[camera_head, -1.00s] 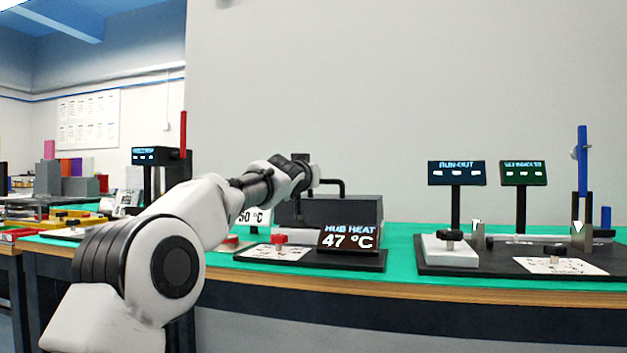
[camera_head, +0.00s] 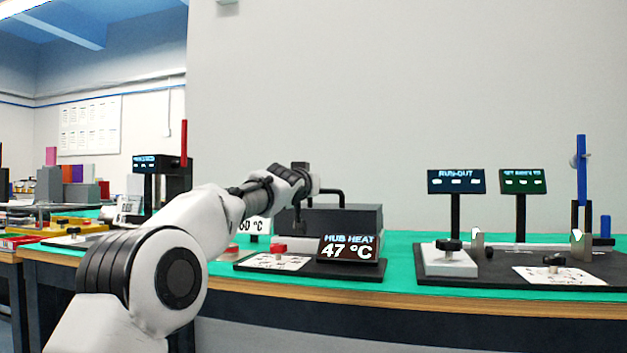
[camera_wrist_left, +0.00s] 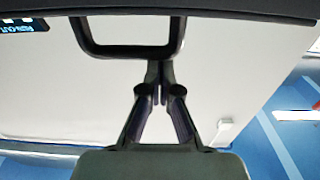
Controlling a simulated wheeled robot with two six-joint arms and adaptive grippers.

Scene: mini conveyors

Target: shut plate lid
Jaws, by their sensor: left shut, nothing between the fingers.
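The dark grey plate lid (camera_head: 345,219) with a black loop handle (camera_head: 341,197) is on the bench behind the hub heat sign. How far it stands open cannot be told. My left gripper (camera_head: 298,226) hangs in front of the left part of the lid, small and dark against it. In the left wrist view the left gripper (camera_wrist_left: 159,72) is shut and empty, its fingertips close to the handle loop (camera_wrist_left: 130,52). Whether they touch cannot be told. The lid's dark edge (camera_wrist_left: 230,12) runs along the top there. My right gripper is not in view.
The hub heat sign (camera_head: 350,248) reading 47 °C stands in front of the lid, by a red knob (camera_head: 280,247). Right of it, a black board (camera_head: 440,266) carries a white block, posts and two screens. Green bench top (camera_head: 400,270) is free between them.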

